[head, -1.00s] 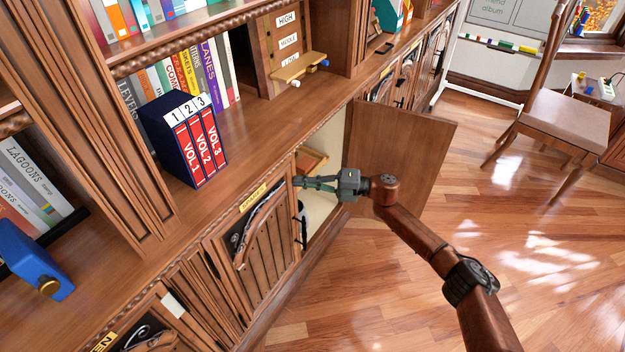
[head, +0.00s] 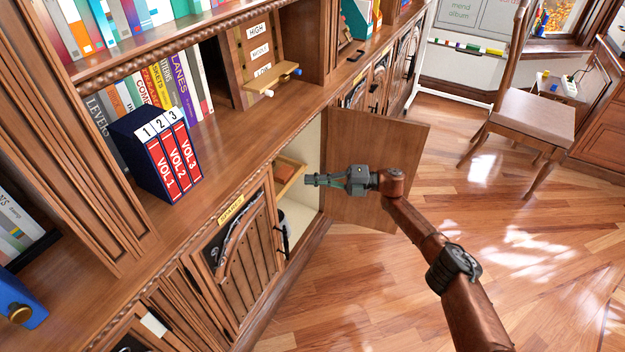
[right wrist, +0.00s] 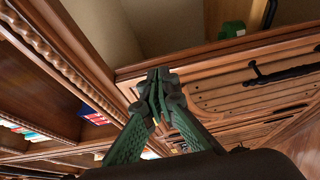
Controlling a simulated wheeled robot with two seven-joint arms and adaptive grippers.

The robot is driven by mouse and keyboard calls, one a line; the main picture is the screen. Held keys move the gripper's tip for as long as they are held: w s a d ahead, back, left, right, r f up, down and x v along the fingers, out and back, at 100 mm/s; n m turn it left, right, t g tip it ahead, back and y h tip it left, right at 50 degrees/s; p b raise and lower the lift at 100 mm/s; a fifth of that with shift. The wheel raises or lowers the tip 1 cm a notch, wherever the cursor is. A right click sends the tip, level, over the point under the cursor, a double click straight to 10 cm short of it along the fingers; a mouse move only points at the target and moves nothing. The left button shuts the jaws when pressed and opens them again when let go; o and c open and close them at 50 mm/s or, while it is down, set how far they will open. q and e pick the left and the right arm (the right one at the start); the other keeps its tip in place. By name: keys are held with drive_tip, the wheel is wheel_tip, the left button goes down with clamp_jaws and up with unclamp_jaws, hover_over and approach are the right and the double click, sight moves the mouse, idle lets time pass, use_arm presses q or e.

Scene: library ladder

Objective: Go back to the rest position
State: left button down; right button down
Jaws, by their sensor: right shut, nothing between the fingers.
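My right gripper (head: 312,180) is shut and empty. It is held in front of the open cupboard compartment in the lower bookcase, beside the open cupboard door (head: 372,150). In the right wrist view its green fingers (right wrist: 158,95) are together, with the cupboard front behind them. Inside the cupboard a wooden tray or drawer (head: 290,175) shows, with a dark thing below it that I cannot make out. My left gripper is not in view.
The bookcase counter (head: 225,165) holds a boxed set of three volumes (head: 165,158). A closed cupboard door (head: 243,255) is left of the opening. A chair (head: 535,115) stands at the upper right. The wooden floor (head: 560,240) at right is clear.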

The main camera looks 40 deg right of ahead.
drive_tip(key=shift+d+r, duration=0.15)
drive_tip(key=shift+d, duration=0.1)
